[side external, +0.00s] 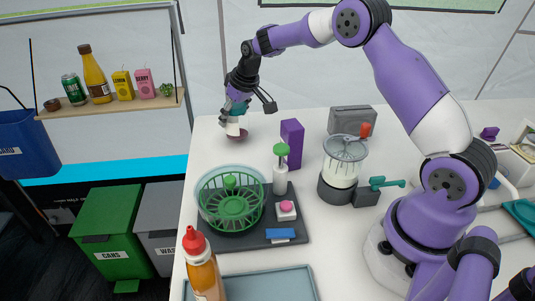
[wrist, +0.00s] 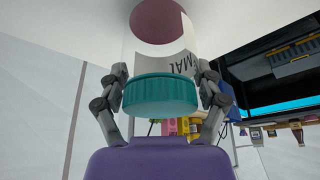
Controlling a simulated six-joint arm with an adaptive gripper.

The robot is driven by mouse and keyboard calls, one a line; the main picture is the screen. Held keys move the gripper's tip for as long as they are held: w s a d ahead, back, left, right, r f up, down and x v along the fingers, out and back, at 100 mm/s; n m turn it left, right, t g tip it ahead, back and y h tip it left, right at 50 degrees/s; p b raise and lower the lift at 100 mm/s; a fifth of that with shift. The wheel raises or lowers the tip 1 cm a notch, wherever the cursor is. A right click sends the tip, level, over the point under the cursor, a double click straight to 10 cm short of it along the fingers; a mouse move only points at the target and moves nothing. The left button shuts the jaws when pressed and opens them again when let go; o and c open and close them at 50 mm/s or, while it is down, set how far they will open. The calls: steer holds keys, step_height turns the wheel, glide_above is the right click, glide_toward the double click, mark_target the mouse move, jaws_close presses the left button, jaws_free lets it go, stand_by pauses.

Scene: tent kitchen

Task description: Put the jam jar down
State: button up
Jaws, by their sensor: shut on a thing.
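My gripper (side external: 238,110) is at the far left part of the white table, pointing down, with its fingers on both sides of the jam jar (side external: 233,127). The jar has a teal lid, a white label and dark red contents. In the wrist view the gripper (wrist: 161,78) is shut on the jam jar (wrist: 150,48), with the teal lid facing the palm and the label reading upside down. The jar looks upright and at or just above the tabletop (side external: 205,150); I cannot tell whether its base touches.
A green rack in a bowl (side external: 231,208) sits on a dark tray. Table around the jar is clear.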

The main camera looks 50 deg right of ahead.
steer(key=shift+f, duration=0.55)
steer(key=o, duration=1.3)
steer(key=shift+f, duration=0.2)
steer(key=shift+r, duration=0.15)
